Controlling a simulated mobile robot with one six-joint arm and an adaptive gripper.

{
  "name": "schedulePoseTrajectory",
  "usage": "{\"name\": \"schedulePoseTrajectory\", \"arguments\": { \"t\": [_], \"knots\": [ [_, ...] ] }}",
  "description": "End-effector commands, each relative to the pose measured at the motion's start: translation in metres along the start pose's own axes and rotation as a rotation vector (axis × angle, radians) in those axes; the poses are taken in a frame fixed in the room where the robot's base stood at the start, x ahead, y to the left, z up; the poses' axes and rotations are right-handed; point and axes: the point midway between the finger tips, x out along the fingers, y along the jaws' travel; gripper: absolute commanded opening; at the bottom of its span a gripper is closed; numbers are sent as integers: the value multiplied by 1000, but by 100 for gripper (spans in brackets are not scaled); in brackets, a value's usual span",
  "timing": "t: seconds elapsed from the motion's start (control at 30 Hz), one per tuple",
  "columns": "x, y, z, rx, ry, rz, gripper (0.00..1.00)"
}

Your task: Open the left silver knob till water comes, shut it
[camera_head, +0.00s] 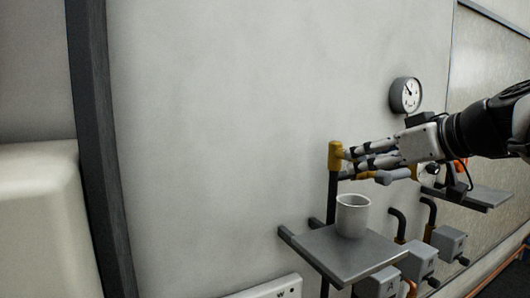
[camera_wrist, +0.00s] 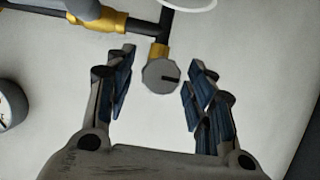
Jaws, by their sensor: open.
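A round silver-grey knob (camera_wrist: 160,76) with a dark mark on its face sits on a brass fitting (camera_wrist: 158,50) in the wrist view. My gripper (camera_wrist: 158,67) is open, with its fingers on either side of the knob and a visible gap to each. In the head view my gripper (camera_head: 348,161) reaches left to the brass fitting (camera_head: 335,155) on a dark upright pipe; the fingers hide the knob there. A white cup (camera_head: 352,215) stands upright on a grey shelf (camera_head: 325,250) below. I see no water stream.
A round gauge (camera_head: 405,95) is on the wall above my gripper. A grey-lilac lever (camera_head: 392,176) lies just below the fingers. Several grey boxes (camera_head: 417,262) with pipes are lower right. The wall left of the pipe is bare.

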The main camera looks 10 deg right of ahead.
Motion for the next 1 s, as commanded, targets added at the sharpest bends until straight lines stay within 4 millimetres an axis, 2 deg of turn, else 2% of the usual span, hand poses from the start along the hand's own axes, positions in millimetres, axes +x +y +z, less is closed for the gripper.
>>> {"name": "schedulePoseTrajectory", "arguments": {
  "t": [0.13,0.4,1.0],
  "knots": [
    [8,0,0,0,-1,0,50],
    [8,0,0,0,-1,1,49],
    [8,0,0,-1,0,1,9]
  ]
}}
